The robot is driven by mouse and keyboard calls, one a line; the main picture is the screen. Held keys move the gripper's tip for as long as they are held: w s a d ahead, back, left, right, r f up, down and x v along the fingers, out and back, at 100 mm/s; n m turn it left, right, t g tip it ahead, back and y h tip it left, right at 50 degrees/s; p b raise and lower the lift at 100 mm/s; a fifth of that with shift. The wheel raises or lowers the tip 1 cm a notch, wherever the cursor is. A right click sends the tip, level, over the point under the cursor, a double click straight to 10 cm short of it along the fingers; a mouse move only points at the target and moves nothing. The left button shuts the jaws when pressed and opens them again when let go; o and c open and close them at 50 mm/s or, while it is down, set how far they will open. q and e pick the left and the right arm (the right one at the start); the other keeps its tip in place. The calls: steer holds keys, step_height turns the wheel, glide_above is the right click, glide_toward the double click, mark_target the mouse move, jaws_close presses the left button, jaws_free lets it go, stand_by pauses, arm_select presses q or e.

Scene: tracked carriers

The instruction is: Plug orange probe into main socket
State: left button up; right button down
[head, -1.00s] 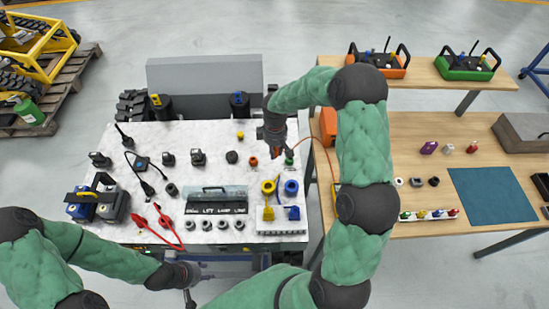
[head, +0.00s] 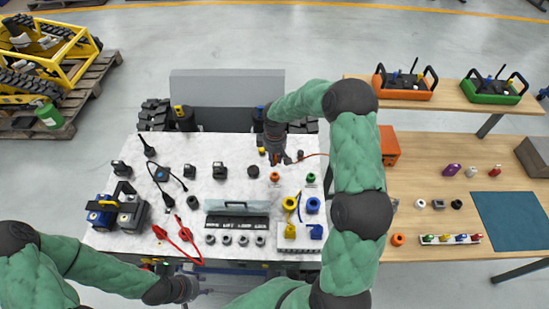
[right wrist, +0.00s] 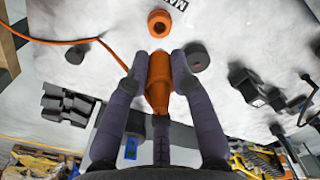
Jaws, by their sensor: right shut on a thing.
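In the right wrist view the orange probe (right wrist: 159,80) is a tapered plug held between the fingers of my right gripper (right wrist: 160,62), its tip pointing toward an orange ring socket (right wrist: 160,22). A small gap shows between probe and socket. A partly cut-off label lies beside that socket; I cannot read it fully. In the head view my right gripper (head: 275,160) is over the white bench, just behind the orange socket (head: 275,177). A green socket (head: 310,178) stands to its right. My left gripper (head: 190,288) is low at the bench's front edge; its fingers are unclear.
An orange cable (right wrist: 60,41) runs off to the left in the wrist view. A black round knob (right wrist: 197,57) stands close to the probe. On the bench (head: 225,172) are several black connectors, red clips (head: 178,238) and blue and yellow parts. A wooden table (head: 425,180) stands at right.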

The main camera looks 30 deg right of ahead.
steer(key=shift+f+b, duration=1.7)
steer(key=shift+f, duration=1.05)
steer(key=shift+f+b, duration=1.05)
steer(key=shift+f, duration=0.3)
stand_by(0.7)
steer(key=c, duration=1)
jaws_free()
step_height(320, 180, up, 12)
steer(key=shift+r, duration=0.1)
